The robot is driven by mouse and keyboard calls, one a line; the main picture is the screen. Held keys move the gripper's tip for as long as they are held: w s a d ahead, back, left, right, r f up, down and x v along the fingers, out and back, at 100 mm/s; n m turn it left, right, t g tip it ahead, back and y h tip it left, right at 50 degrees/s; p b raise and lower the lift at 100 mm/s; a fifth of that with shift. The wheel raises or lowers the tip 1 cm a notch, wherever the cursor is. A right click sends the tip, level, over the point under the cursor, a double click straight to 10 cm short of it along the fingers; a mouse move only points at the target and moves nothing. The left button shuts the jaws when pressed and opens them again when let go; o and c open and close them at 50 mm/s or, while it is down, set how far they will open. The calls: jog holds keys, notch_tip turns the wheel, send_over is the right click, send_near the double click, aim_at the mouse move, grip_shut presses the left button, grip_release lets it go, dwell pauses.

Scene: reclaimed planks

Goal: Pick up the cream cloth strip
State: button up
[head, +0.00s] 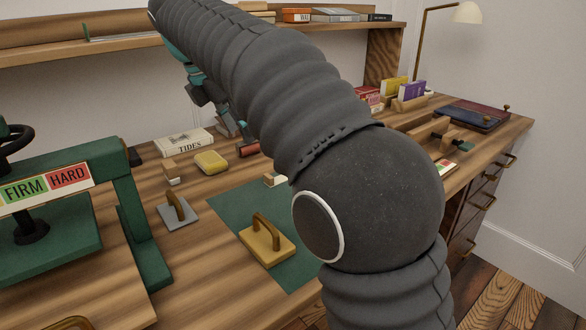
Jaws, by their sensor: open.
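I cannot surely make out the cream cloth strip. A small cream-and-wood piece (275,180) lies at the back edge of the green mat (225,205), partly behind my arm, and a similar piece (171,173) stands left of the mat; I cannot tell whether either is cloth. My gripper (238,129) is beyond my arm, low over the back of the desk, near a white book and a red roller-like item. It is open, and its fingertips are small and partly hidden. I see nothing held.
A yellow block with a handle (266,240) sits on the mat, a grey one (178,213) beside it. A yellow pad (211,162) and the book (184,142) lie behind. A green press (140,235) stands left. A shelf (130,45) spans the back. My arm hides the desk's middle.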

jog(key=b, duration=0.1)
send_over(265, 186)
jog(key=a, duration=0.1)
jog(key=f, duration=0.7)
jog(key=shift+s+a+f, duration=0.15)
jog(key=shift+s+f, duration=0.1)
jog(key=shift+s, duration=0.05)
jog(key=shift+s+b+x, duration=0.15)
jog(key=shift+b+x, duration=0.15)
jog(key=shift+x, duration=1)
jog(key=shift+s+b+x, duration=0.15)
jog(key=shift+b+x, duration=0.1)
jog(key=shift+x, duration=1.1)
jog(key=shift+a, duration=0.15)
jog(key=c, duration=1)
